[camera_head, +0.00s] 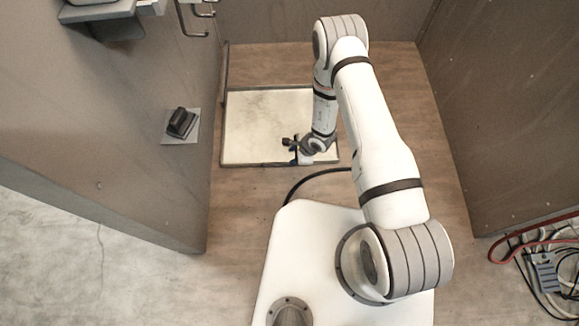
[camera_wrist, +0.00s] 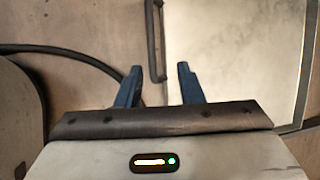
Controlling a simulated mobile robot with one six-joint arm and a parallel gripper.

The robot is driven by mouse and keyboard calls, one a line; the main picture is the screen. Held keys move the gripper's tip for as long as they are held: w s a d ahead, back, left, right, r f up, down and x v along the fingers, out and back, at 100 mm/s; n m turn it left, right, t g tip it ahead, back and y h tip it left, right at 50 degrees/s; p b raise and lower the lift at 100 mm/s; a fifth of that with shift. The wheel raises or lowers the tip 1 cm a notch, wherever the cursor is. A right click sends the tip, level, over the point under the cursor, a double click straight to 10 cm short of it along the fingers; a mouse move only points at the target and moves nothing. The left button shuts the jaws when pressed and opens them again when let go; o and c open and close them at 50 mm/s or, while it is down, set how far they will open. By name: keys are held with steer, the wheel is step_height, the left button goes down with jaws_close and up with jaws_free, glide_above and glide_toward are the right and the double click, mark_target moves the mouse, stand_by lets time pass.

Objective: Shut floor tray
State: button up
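The floor tray (camera_head: 262,112) is a pale, flat, rectangular surface with a dark rim, low on the floor at the back of the booth. In the wrist view, its pale surface (camera_wrist: 235,50) fills the upper right. A dark bar like a handle (camera_wrist: 152,40) runs along its left edge there. My gripper (camera_head: 293,146) is over the tray's near edge in the head view. In the wrist view, its two blue fingers (camera_wrist: 159,80) are apart with nothing held. The near end of the bar shows between the fingertips; I cannot tell the depth between them.
Booth walls stand at left (camera_head: 120,120) and right (camera_head: 500,100). A black cable (camera_wrist: 60,50) lies on the floor beside the tray. A small dark block on a plate (camera_head: 181,123) is on the left wall. Tangled cables (camera_head: 550,260) lie at the right.

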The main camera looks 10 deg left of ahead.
mark_target(286, 165)
steer(key=b+x, duration=0.1)
steer(key=x, duration=0.2)
steer(key=b+x, duration=0.1)
steer(key=x, duration=0.2)
steer(key=d+b+x, duration=0.1)
steer(key=x, duration=0.2)
steer(key=shift+s+f, duration=0.25)
steer(key=shift+s, duration=0.2)
jaws_close()
